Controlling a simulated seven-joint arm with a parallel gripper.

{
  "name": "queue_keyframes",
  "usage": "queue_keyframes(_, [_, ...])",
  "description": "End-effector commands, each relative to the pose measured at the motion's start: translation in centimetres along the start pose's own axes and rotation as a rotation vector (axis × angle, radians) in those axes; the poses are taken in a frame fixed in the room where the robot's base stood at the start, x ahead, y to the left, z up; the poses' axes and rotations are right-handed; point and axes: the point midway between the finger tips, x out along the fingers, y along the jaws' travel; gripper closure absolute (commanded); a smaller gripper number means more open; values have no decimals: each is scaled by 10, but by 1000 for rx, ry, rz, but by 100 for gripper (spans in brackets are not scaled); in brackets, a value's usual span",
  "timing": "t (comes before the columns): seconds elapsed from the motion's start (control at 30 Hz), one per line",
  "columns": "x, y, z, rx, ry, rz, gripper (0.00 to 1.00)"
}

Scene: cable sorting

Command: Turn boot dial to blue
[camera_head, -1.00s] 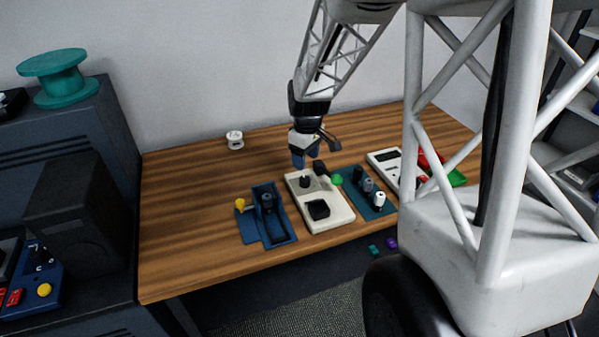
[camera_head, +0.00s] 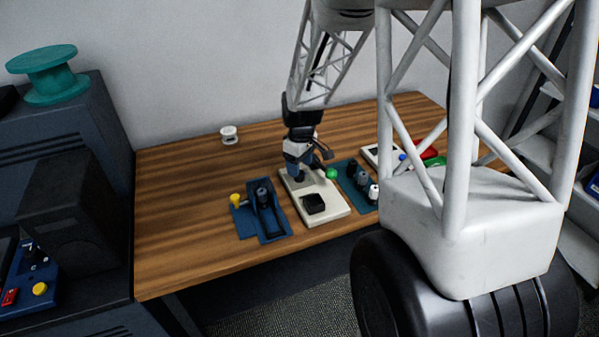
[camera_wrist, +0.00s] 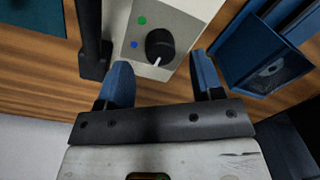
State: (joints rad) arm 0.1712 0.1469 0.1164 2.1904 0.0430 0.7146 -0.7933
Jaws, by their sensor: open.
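The boot dial (camera_wrist: 160,45) is a round black knob with a white pointer, on a cream panel (camera_wrist: 185,22). In the wrist view its pointer aims down the picture, slightly left, away from the blue dot (camera_wrist: 134,44). A green dot (camera_wrist: 142,20) sits above the blue one. My gripper (camera_wrist: 162,80) is open, its blue fingers apart, with the dial between and just beyond the tips; I see no contact. In the head view my gripper (camera_head: 297,170) is low over the far end of the cream panel (camera_head: 328,204), and the dial is largely hidden there.
A black post (camera_wrist: 91,40) stands close to the left finger. A blue fixture (camera_wrist: 265,50) lies right of the panel in the wrist view. In the head view, a teal board with knobs (camera_head: 352,185) flanks the panel.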

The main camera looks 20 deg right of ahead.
Motion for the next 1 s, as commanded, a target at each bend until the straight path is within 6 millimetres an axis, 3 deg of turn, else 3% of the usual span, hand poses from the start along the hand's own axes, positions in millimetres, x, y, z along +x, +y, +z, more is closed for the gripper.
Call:
queue_keyframes(0.3, [28, 0, 0, 0, -1, -1, 40])
queue_keyframes(0.73, [33, 0, 0, 0, 0, 0, 40])
queue_keyframes(1.0, [33, 0, 0, 0, 0, 0, 81])
